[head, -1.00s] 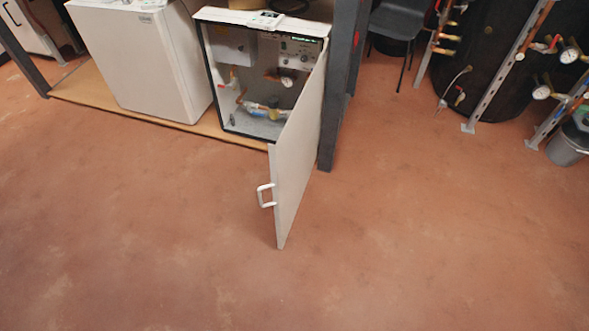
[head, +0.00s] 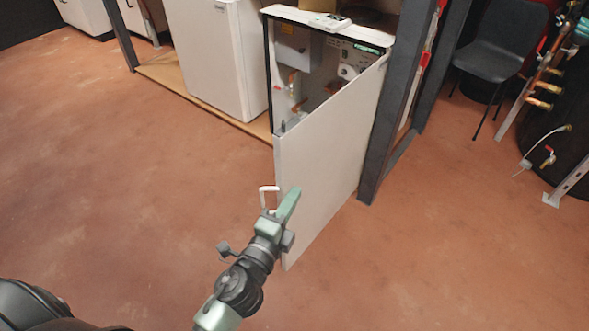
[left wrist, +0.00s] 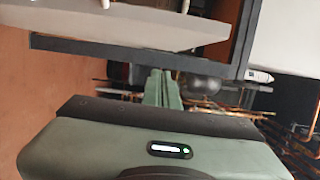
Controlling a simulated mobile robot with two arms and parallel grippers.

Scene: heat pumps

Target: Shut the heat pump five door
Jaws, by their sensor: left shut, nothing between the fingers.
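The heat pump five cabinet (head: 300,75) stands under a bench frame, with pipes and a gauge showing inside. Its pale door (head: 325,150) hangs open, joined at the cabinet's right side and sticking out toward me. A white handle (head: 268,190) is on the door's near left edge. My left gripper (head: 293,192) is shut and empty, just right of the handle and in front of the door's lower part. I cannot tell whether it touches the door. Its closed fingers show in the left wrist view (left wrist: 162,88). My right gripper is out of view.
A dark post (head: 395,110) stands just right of the door. A white cabinet (head: 215,55) is left of the heat pump, on a wooden base board (head: 165,73). A black chair (head: 500,45) and pipework are at the right. Open red floor lies in front.

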